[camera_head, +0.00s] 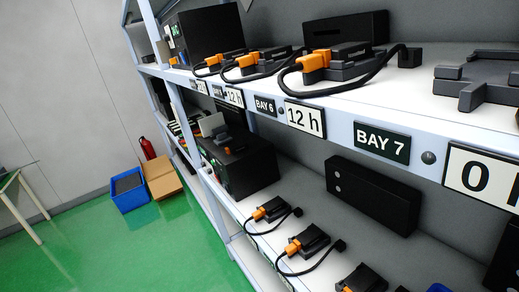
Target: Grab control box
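No label in view names a control box, and I cannot tell which black box it is. A large black box (207,33) stands at the far end of the upper shelf. Another black box (246,172) sits on the lower shelf, with a small dark item and a pale panel at its top. A long flat black box (372,195) with two pale round dots is at the back of the lower shelf on the right. A similar dark box (346,29) is at the back of the upper shelf. My gripper is not in view.
The shelf rack (340,124) carries bay labels and several black devices with orange plugs (313,61) and looping cables. At left are green floor, a blue bin (129,190), a cardboard box (162,178), a red extinguisher (148,148) and a table edge (20,205).

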